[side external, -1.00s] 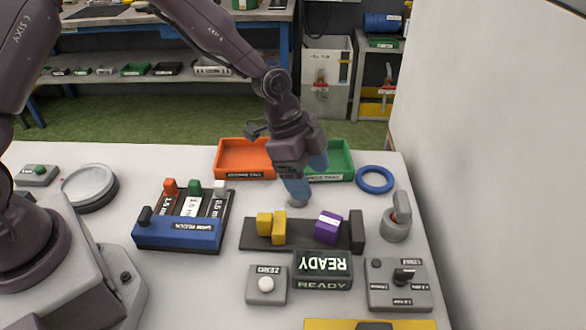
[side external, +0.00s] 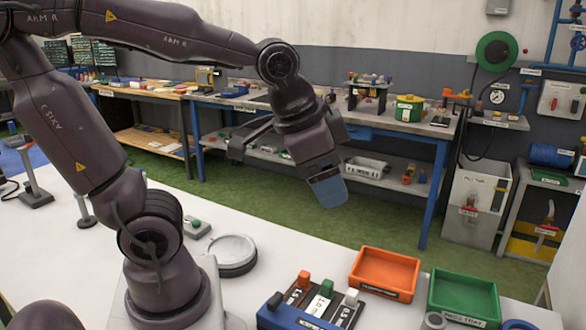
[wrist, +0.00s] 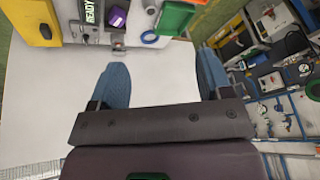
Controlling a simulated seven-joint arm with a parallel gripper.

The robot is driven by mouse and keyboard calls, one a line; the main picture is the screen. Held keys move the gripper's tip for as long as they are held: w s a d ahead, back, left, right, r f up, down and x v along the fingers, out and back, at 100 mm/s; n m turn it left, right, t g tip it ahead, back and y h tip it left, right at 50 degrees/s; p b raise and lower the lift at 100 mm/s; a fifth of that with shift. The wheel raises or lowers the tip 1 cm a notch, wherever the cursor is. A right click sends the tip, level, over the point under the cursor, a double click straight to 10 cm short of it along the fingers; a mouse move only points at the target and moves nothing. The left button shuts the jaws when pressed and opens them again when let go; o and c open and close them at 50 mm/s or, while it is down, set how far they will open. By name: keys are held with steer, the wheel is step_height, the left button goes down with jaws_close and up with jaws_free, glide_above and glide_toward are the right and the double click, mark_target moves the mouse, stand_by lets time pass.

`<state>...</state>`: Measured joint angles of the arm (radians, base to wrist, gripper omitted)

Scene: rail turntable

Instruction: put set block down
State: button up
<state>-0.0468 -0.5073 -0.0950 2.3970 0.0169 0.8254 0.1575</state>
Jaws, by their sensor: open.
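My gripper (side external: 328,185) is raised high above the table in the side view, with its blue fingers pointing down. In the wrist view the gripper (wrist: 162,72) is open, with only bare white table visible between its fingers. A purple block (wrist: 117,17) sits on the dark rail beside the READY sign (wrist: 91,12), well away from the fingers. I cannot tell for certain which piece is the set block. A blue rack (side external: 290,318) with orange, green and white-topped pieces is cut off at the bottom of the side view, where the rail is out of frame.
An orange tray (side external: 383,252) and a green tray (side external: 465,277) stand along the table's far edge. A blue ring (side external: 518,325) is partly visible beside them. A round grey dish (side external: 232,250) sits near my base. A yellow box (wrist: 40,28) shows in the wrist view.

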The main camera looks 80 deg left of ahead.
steer(key=s, duration=0.1)
steer(key=s+n, duration=0.1)
steer(key=s, duration=0.1)
steer(key=s+a+r+n, duration=0.1)
steer(key=shift+s+t, duration=0.3)
